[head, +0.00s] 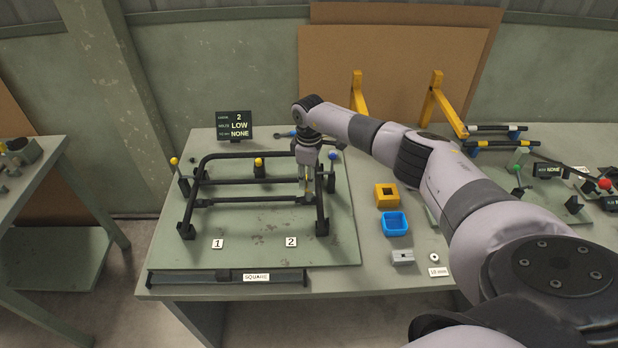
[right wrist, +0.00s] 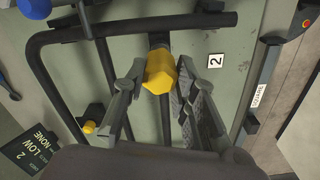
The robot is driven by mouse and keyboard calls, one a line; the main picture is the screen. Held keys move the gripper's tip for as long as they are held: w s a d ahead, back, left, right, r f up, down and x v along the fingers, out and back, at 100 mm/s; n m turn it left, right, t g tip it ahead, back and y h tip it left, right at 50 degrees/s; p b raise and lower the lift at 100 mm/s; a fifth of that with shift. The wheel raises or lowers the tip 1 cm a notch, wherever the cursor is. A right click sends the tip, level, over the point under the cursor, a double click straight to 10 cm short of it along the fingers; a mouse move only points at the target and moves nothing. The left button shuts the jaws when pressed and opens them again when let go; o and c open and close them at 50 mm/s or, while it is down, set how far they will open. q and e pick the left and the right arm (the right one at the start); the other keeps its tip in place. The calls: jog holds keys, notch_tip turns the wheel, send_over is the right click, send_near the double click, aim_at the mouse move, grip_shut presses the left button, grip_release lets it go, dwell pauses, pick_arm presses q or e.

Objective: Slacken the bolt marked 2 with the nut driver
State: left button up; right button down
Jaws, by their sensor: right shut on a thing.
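The lounger frame, a black tubular frame (head: 245,203), lies on a green board on the bench. The white label 2 (head: 291,242) is in front of its right end; it also shows in the right wrist view (right wrist: 215,61). My right gripper (head: 308,185) points down over the right end of the frame. In the right wrist view its fingers are shut on a yellow six-sided handle (right wrist: 160,72), seemingly the nut driver's, seen nearly end-on. The driver's tip and the bolt marked 2 are hidden, so I cannot tell whether they touch. My left gripper is not in view.
A dark sign (head: 235,125) reading 2, LOW and NONE stands behind the frame. Yellow (head: 387,196) and blue (head: 395,223) trays and a grey block (head: 402,257) are to the right. A black bar labelled SQUARE (head: 227,276) lies along the front edge.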

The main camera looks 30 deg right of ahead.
jog(key=n, duration=0.3)
jog(key=shift+d+f+b, duration=0.1)
jog(key=shift+f+b, duration=0.15)
jog(key=shift+b, duration=0.1)
jog(key=n+b, duration=0.3)
jog(key=n, duration=0.8)
jog(key=shift+b, duration=0.4)
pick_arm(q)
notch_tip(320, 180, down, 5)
pick_arm(e)
jog(key=shift+r+n, duration=0.2)
jog(key=shift+n, duration=1)
jog(key=shift+r+p, duration=0.5)
jog(key=shift+r, duration=0.05)
jog(key=shift+r+p, duration=1.5)
jog(key=shift+r, duration=0.55)
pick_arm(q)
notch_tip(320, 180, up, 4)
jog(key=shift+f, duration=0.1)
